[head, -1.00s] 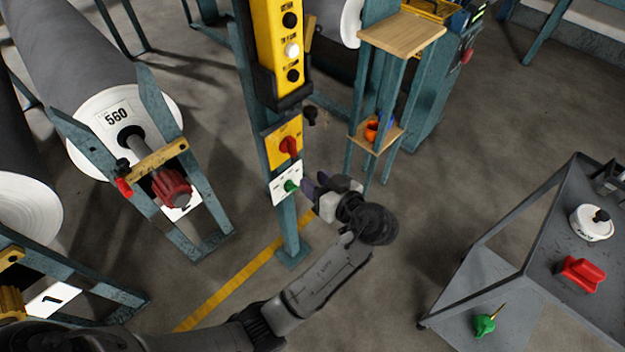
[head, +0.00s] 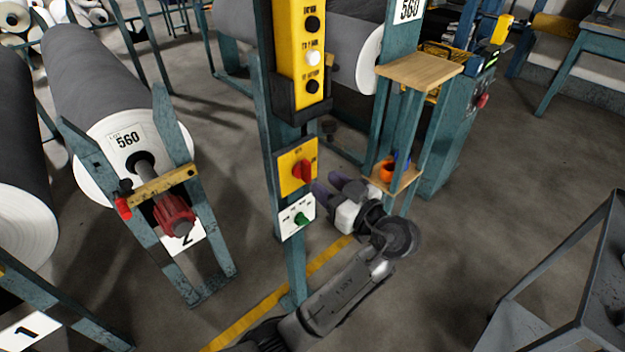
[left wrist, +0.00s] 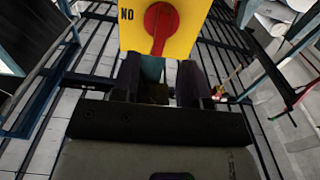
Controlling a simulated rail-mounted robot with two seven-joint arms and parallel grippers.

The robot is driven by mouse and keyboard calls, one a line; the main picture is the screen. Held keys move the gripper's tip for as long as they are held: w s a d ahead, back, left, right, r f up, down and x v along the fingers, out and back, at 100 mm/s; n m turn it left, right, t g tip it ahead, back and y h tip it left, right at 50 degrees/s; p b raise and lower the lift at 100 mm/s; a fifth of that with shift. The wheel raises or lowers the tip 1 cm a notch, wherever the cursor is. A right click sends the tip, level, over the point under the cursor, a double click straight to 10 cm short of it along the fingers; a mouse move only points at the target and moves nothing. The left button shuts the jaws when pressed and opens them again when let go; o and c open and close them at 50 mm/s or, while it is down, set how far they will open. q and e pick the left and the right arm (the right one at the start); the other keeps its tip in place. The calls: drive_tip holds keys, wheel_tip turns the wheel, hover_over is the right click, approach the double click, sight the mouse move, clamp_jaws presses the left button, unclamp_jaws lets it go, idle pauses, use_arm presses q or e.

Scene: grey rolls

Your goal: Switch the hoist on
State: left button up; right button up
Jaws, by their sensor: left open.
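A yellow plate (head: 284,163) with a red rotary switch (head: 302,172) is fixed to a teal post. The switch's handle looks about upright. In the left wrist view the red switch (left wrist: 160,24) is at the top, its handle pointing down the picture, with letters that look like "NO" at the left of the plate. My left gripper (head: 327,186) is just right of the plate, open and empty. In the left wrist view the two dark fingers (left wrist: 159,82) stand apart just below the switch, not around its handle. My right gripper is not in view.
Below the plate is a white plate with a green knob (head: 303,219). Above hangs a yellow button pendant (head: 299,50) in a dark holder. A teal stand with wooden shelves (head: 418,70) is to the right. A large grey roll (head: 90,75) is at left.

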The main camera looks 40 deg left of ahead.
use_arm(q)
drive_tip(key=a, duration=0.1)
drive_tip(key=a+b, duration=0.1)
drive_tip(key=a, duration=0.3)
drive_tip(key=shift+w, duration=0.25)
drive_tip(key=shift+d, duration=0.1)
clamp_jaws()
